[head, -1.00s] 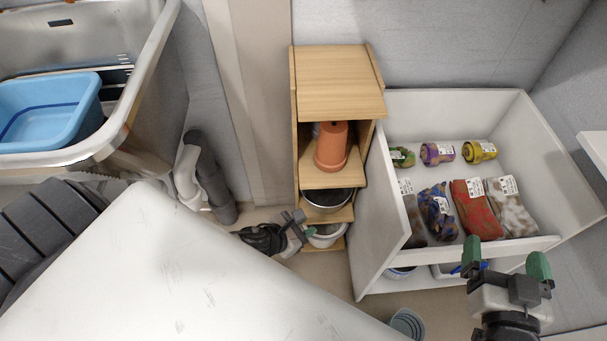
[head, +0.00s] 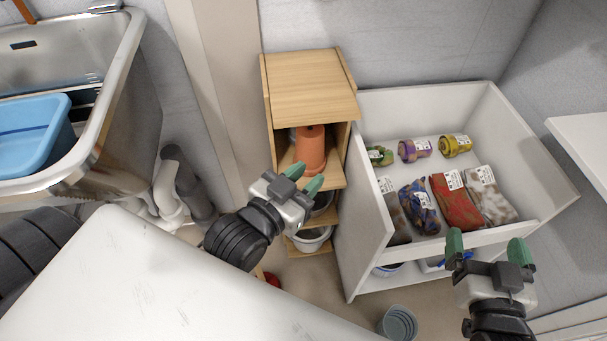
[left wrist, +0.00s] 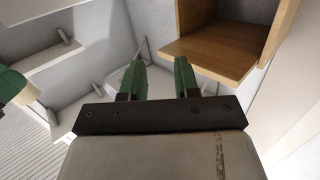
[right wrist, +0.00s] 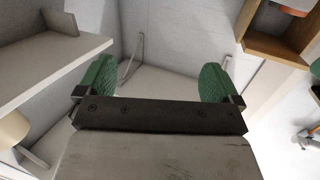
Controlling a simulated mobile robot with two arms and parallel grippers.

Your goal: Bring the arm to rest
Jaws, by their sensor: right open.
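My left gripper (head: 304,177) is raised in front of the wooden shelf unit in the head view, with its green fingers pointing up and right. In the left wrist view (left wrist: 159,75) its fingers stand apart by a narrow gap with nothing between them. My right gripper (head: 486,244) is by the front of the white open-topped drawer box (head: 358,232) in the head view. Its green fingers are spread wide and empty, as the right wrist view (right wrist: 157,80) also shows.
The wooden shelf unit (head: 309,82) holds an orange pot (head: 310,152) and bowls. The drawer holds patterned pouches (head: 452,203) and small rolls (head: 456,146). A metal basin (head: 115,110) with a blue tub (head: 30,140) is at left. A grey bucket (head: 398,322) stands on the floor.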

